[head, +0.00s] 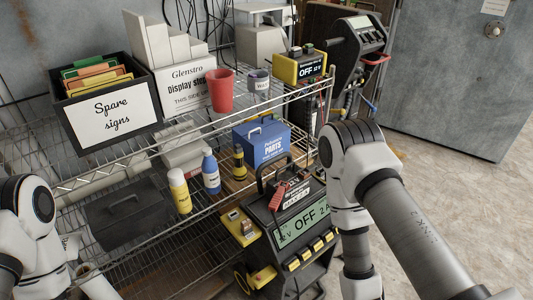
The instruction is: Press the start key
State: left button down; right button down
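A black and yellow wheeled charger (268,215) stands on the floor at the lower middle of the head view, at the right end of the rack. Its green display (304,224) reads OFF. A row of several yellow keys (306,254) runs below the display. The labels are too small to tell which one is the start key. Red clamps (284,190) lie at its top by the handle. My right arm passes just right of the charger and my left arm is at the lower left. Neither gripper shows in the view.
A wire rack (196,214) holds a spare signs box (105,112), a red cup (222,92), a blue parts box (262,143) and bottles. A smaller yellow unit (299,68) reading OFF sits on its top shelf. Another black machine (345,62) stands behind. Floor at right is clear.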

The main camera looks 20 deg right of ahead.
aim_at(318, 245)
jog(key=z, duration=1)
